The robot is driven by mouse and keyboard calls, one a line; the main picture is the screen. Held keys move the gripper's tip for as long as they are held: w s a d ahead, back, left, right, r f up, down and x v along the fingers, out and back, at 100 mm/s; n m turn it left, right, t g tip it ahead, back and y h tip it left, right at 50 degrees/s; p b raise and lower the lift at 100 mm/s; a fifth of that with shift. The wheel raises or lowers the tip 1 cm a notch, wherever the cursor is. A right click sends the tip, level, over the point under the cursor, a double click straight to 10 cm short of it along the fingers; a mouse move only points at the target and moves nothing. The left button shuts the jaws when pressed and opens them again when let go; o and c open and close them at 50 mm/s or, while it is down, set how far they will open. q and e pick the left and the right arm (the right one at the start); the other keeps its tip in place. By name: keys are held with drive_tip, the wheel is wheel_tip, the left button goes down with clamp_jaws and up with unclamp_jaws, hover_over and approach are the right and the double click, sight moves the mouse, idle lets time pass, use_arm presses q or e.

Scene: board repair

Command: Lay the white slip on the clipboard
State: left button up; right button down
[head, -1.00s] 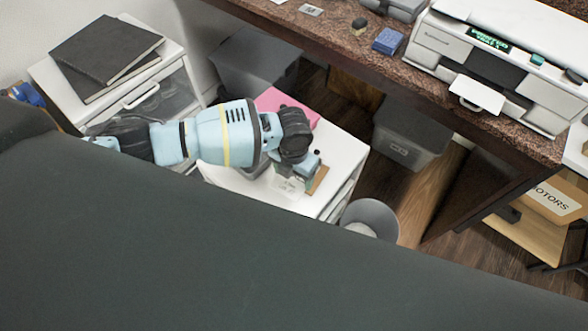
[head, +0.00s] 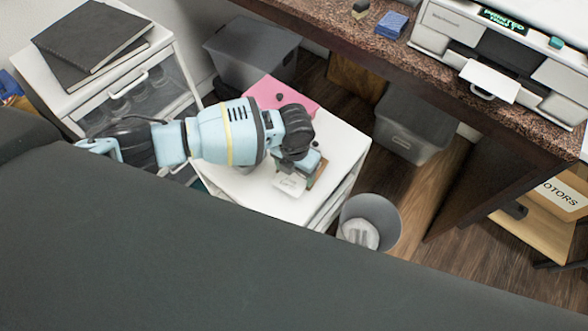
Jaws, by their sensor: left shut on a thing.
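My left gripper (head: 308,164) reaches in from the left over the white cabinet top and points down near its right side. It is shut on the white slip (head: 289,184), which shows just below and left of the fingers. A brown flat edge (head: 319,174) shows beside the gripper; it looks like part of the clipboard, mostly hidden by the gripper and slip. I cannot tell whether the slip touches it. My right gripper is not in view.
The white cabinet (head: 345,150) also bears a pink flat item (head: 284,90), partly behind my arm. A grey bin (head: 384,213) with something pale inside stands right of it. Black notebooks (head: 92,42) lie on a cabinet at upper left. A printer (head: 490,50) stands on the counter.

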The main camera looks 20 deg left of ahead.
use_arm(q)
drive_tip(key=o, duration=1)
wheel_tip(320, 180, up, 7)
drive_tip(key=shift+w+f+p, duration=0.1)
drive_tip(key=shift+p, duration=0.3)
drive_tip(key=shift+r, duration=0.5)
